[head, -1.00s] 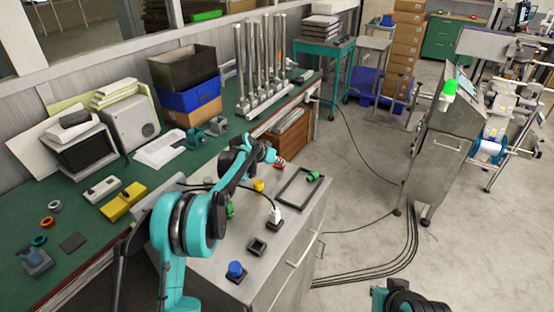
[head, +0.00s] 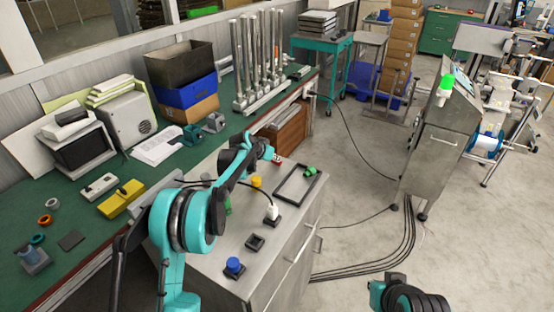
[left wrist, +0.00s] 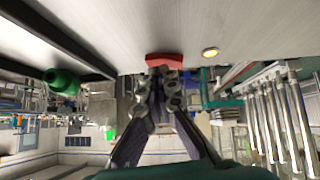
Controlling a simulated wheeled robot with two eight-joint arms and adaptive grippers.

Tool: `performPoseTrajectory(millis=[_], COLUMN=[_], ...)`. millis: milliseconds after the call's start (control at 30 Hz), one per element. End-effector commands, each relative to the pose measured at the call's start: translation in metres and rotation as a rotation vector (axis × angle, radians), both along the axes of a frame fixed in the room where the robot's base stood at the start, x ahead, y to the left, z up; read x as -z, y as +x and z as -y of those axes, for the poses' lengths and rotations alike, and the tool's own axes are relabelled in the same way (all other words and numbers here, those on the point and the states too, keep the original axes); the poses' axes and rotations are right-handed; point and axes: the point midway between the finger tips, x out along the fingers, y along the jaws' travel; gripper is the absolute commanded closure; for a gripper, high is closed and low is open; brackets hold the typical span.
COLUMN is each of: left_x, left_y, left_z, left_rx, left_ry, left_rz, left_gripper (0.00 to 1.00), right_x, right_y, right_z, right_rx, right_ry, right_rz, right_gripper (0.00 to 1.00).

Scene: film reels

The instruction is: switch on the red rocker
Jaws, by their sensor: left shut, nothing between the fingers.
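The red rocker (head: 277,160) is small in the head view, at the far end of the grey metal cabinet top (head: 232,252). In the left wrist view the red rocker (left wrist: 164,60) stands against the metal surface, right at the fingertips. My left gripper (head: 268,153) is shut and empty, close beside the rocker. In the left wrist view the left gripper's fingertips (left wrist: 163,76) overlap the rocker's lower edge. I cannot tell whether they touch it, nor which way it is tipped. My right gripper is out of view.
On the cabinet top are a green knob (head: 310,171), a black frame (head: 288,196), a yellow button (head: 256,182), a white plug (head: 272,212), a black square socket (head: 255,243) and a blue knob (head: 234,266). A green workbench (head: 75,215) lies left.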

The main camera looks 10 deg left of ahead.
Motion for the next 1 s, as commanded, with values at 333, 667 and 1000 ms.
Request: performPoseTrajectory(millis=[333, 667, 1000], left_x=[-0.002, -0.021, -0.080], left_y=[0.003, 0.000, -0.040], left_z=[-0.007, -0.002, -0.002], left_rx=[0.001, 0.000, -0.001], left_ry=[-0.001, 0.000, 0.000], left_rz=[0.000, 0.000, 0.000], left_gripper=[1.00, 1.00, 1.00], right_x=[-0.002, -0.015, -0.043], right_y=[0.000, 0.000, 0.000], right_z=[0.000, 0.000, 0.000], right_rx=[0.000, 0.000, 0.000], right_ry=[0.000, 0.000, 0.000], right_rz=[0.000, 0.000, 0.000], right_gripper=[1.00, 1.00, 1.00])
